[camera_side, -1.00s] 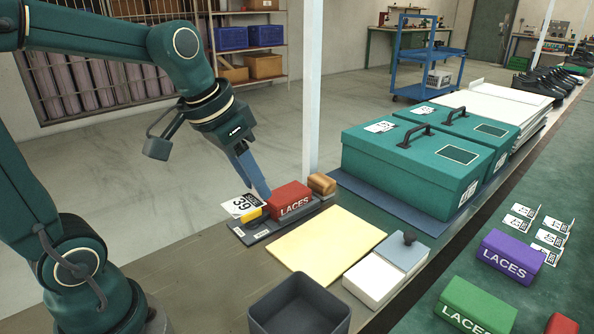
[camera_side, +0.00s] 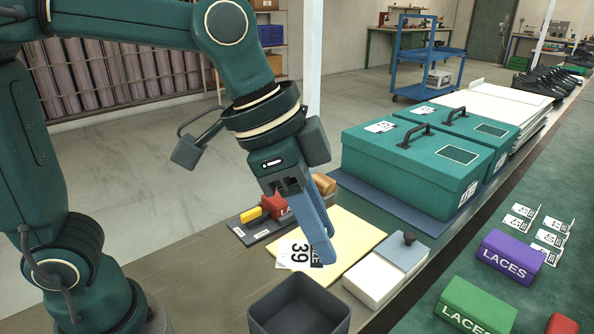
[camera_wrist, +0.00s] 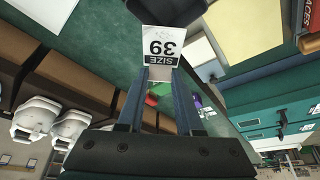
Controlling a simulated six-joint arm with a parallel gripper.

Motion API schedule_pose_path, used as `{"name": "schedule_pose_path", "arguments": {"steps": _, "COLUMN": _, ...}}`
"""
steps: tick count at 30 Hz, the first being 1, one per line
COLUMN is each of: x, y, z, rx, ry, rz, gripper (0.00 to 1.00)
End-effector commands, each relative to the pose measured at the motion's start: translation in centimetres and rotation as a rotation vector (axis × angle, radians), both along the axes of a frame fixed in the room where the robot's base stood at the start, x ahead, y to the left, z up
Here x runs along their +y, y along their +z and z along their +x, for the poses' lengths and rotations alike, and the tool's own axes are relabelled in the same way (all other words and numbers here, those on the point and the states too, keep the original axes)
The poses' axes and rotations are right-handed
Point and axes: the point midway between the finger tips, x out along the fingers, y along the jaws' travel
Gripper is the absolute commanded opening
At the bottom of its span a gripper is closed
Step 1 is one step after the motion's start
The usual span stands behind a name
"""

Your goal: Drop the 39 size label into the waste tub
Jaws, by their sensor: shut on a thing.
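My gripper (camera_side: 318,240) is shut on the white 39 size label (camera_side: 299,252). In the side view the label hangs beside the blue fingers, above the yellow sheet. In the wrist view the label (camera_wrist: 162,45) shows "SIZE 39" upside down at the fingertips (camera_wrist: 161,70). The dark grey waste tub (camera_side: 300,309) stands at the front edge of the side view, below and in front of the label. The label is apart from it. The part of the tub's floor that shows looks empty.
The yellow sheet (camera_side: 345,235) lies behind the tub. A white and grey box pair with a black knob (camera_side: 409,238) stands right of it. A tray with a red laces box (camera_side: 275,206) and a yellow block (camera_side: 251,214) is behind. Teal boxes (camera_side: 410,165) stand farther back right.

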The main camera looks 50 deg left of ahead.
Motion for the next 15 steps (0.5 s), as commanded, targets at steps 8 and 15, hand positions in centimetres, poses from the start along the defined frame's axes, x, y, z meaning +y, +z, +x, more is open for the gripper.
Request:
{"name": "schedule_pose_path", "arguments": {"steps": 8, "x": -0.8, "y": -1.5, "z": -0.6, "rx": 0.007, "ry": -0.034, "rz": 0.002, "gripper": 0.00}}
{"name": "schedule_pose_path", "arguments": {"steps": 15, "x": -0.7, "y": -4.3, "z": -0.6, "rx": 0.008, "ry": -0.033, "rz": 0.004, "gripper": 0.00}}
